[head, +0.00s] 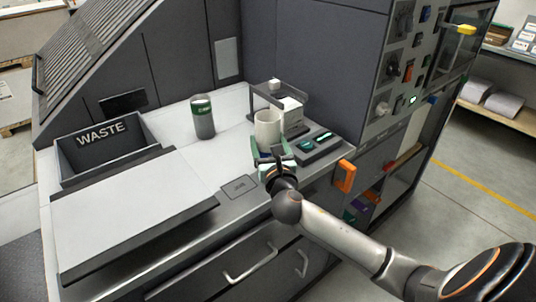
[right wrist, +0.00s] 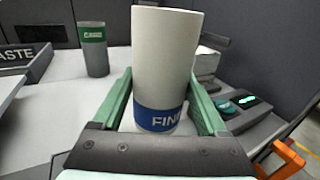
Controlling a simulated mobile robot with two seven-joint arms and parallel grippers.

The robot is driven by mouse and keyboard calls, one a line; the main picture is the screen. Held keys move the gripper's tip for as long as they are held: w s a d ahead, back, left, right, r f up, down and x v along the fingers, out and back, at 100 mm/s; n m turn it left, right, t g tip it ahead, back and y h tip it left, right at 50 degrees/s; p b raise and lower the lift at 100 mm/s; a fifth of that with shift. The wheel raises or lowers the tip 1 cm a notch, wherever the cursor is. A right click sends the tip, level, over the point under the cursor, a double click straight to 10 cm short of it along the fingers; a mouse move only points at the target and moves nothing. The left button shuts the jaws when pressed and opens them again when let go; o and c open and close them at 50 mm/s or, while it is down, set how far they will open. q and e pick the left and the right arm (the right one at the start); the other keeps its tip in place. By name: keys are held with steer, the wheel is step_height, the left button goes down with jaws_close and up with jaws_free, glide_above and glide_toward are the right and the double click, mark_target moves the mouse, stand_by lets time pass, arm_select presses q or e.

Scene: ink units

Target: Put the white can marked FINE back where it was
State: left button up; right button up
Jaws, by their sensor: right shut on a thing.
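The white can marked FINE (right wrist: 165,60) stands upright between the green fingers of my right gripper (right wrist: 160,110), which is shut on it. The blue band with the letters shows low on the can in the right wrist view, its end cut off by a finger. In the head view the can (head: 267,127) is over the right part of the white worktop, in front of a small dark rack. I cannot tell whether its base touches the worktop. My right gripper (head: 272,158) is on its near side. My left gripper is not in view.
A grey can with a green band (head: 204,122) stands left of the white can. A WASTE bin (head: 105,150) is at the left. The dark rack (head: 290,100) with white items and a button box (head: 318,146) are close on the right. An orange handle (head: 345,176) juts out in front.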

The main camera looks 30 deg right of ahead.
mark_target(268, 152)
steer(key=shift+w+d+f+b, duration=0.1)
steer(key=shift+f+b, duration=0.15)
steer(key=shift+f, duration=0.65)
steer(key=shift+w+d+f+b, duration=0.1)
steer(key=shift+f+b, duration=0.1)
steer(key=shift+f, duration=0.65)
steer(key=shift+a+f, duration=0.1)
steer(key=o, duration=1.4)
steer(key=shift+f, duration=0.1)
steer(key=shift+r, duration=0.2)
steer(key=v, duration=1.2)
